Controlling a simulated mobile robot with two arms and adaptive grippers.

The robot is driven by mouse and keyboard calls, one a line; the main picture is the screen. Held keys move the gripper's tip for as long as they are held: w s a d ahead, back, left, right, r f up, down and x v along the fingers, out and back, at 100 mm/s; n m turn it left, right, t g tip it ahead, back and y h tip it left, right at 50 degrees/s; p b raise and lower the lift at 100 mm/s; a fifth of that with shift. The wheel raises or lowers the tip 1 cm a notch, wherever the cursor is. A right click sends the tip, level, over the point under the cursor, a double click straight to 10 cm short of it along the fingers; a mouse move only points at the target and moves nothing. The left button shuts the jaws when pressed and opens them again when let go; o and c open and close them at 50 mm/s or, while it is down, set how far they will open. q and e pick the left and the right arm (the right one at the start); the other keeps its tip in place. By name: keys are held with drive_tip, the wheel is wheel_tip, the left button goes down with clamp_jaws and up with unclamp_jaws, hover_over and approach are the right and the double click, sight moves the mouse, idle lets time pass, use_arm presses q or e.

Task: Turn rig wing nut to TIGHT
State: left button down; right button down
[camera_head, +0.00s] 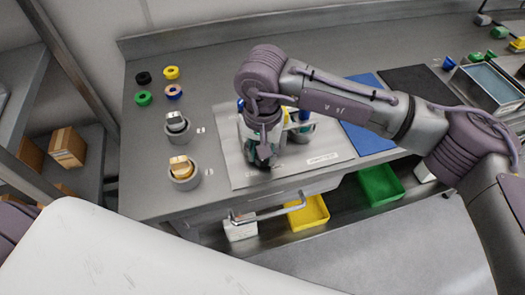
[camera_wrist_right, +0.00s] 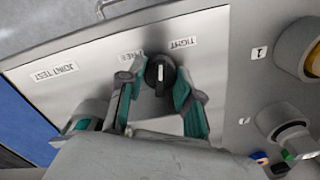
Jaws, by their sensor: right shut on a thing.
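The wing nut (camera_wrist_right: 160,74) shows in the right wrist view as a small dark round knob with a pale line on its face. It sits on a light metal plate (camera_wrist_right: 215,75). A TIGHT label (camera_wrist_right: 182,42) is at its upper right and a second label (camera_wrist_right: 130,55), seemingly FREE, at its upper left. My right gripper (camera_wrist_right: 159,82) has its teal fingers on both sides of the knob and is shut on it. In the head view, my right gripper (camera_head: 262,157) points down over the plate (camera_head: 235,175) and hides the nut. My left gripper is out of view.
Two grey round holders (camera_head: 184,181) (camera_head: 177,131) stand left of the plate, with several coloured rings (camera_head: 143,98) behind. A blue mat (camera_head: 362,140), dark mat (camera_head: 420,90) and metal tray (camera_head: 488,84) lie right. Yellow (camera_head: 308,212) and green (camera_head: 380,186) bins sit below the bench front.

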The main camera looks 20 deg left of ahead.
drive_tip(key=c, duration=0.8)
unclamp_jaws()
drive_tip(key=shift+d, duration=0.1)
drive_tip(key=shift+r, duration=0.1)
